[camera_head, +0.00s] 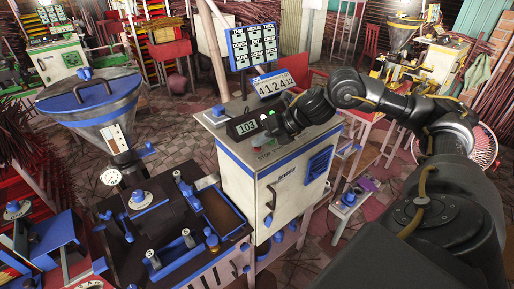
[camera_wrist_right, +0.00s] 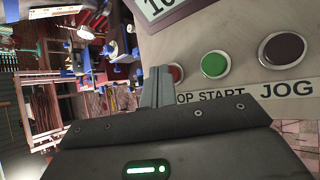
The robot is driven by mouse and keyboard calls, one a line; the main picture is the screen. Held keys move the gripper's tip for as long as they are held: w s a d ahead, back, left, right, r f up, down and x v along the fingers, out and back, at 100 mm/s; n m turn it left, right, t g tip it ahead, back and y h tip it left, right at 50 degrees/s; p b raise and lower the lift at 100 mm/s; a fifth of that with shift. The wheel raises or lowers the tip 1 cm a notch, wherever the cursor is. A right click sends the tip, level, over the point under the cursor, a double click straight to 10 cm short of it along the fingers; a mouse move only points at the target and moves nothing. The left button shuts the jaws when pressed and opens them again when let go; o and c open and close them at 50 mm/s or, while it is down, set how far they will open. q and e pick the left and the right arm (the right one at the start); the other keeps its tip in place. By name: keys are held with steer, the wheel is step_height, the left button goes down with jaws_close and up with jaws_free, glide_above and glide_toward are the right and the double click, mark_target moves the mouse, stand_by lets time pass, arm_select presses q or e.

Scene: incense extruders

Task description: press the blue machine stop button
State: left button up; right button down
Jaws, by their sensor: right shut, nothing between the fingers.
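The blue-trimmed machine (camera_head: 250,165) is a pale cabinet with a blue stripe and a button panel on top. In the right wrist view its red stop button (camera_wrist_right: 177,72) shows beside my fingers, which partly cover it and its label. The green start button (camera_wrist_right: 215,64) and a dark jog button (camera_wrist_right: 284,50) lie to its right. My right gripper (camera_wrist_right: 160,72) is shut and empty, with its fingertips close to the red button; I cannot tell whether they touch it. In the head view the right gripper (camera_head: 270,134) is over the panel. My left gripper is not in view.
A display reading 103 (camera_head: 246,127) stands at the panel's back, with a counter (camera_head: 273,84) behind it. A funnel hopper (camera_head: 90,97) and a dark bench (camera_head: 165,225) with blue-handled parts are on the left. A fan (camera_head: 483,147) is at right.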

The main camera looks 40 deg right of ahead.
mark_target(261, 151)
steer(key=shift+f, duration=0.25)
steer(key=shift+r, duration=0.1)
stand_by(0.3)
steer(key=shift+r+p, duration=0.65)
steer(key=shift+r, duration=0.25)
step_height(261, 151, up, 5)
steer(key=p, duration=0.4)
stand_by(0.6)
